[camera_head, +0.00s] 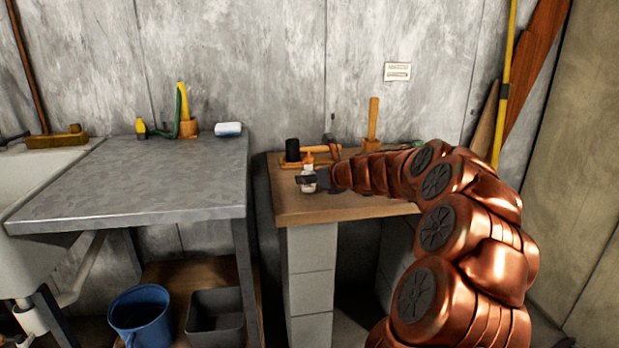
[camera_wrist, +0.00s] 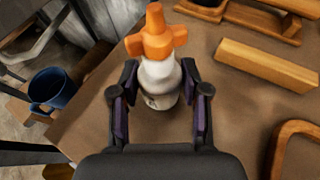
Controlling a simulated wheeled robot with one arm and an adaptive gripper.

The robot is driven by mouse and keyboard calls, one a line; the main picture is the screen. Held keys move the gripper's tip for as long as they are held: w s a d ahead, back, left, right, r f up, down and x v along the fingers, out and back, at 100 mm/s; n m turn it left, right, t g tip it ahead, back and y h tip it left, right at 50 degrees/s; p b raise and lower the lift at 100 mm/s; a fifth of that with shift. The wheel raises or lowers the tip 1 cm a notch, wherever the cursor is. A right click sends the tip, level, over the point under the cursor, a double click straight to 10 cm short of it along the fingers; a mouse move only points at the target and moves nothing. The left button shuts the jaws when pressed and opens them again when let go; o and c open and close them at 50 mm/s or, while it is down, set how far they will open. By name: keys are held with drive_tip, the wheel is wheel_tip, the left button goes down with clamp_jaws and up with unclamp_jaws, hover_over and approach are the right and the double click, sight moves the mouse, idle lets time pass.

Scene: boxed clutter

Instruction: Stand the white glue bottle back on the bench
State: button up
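The white glue bottle (camera_wrist: 160,84) with its orange cap (camera_wrist: 155,35) is upright between the fingers of my gripper (camera_wrist: 160,90) in the wrist view. The fingertips close in on both sides of its body, and the gripper looks shut on it. In the head view the bottle (camera_head: 308,184) is small, at the end of my gripper (camera_head: 312,179), over the left part of the wooden bench (camera_head: 300,207). Whether its base touches the bench top is not clear.
A wooden block (camera_wrist: 265,64) and a curved wooden piece (camera_wrist: 285,140) lie to the right in the wrist view. A black cylinder (camera_head: 292,150) and an upright wooden handle (camera_head: 373,118) stand behind. The bench's front left is bare. A blue bucket (camera_head: 141,318) stands below left.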

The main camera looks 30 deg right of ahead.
drive_tip(key=o, duration=0.3)
drive_tip(key=shift+s+r, duration=0.15)
drive_tip(key=shift+r, duration=0.1)
drive_tip(key=p+v, duration=0.3)
drive_tip(key=v, duration=0.8)
drive_tip(key=shift+s+d, duration=0.1)
drive_tip(key=shift+s, duration=0.2)
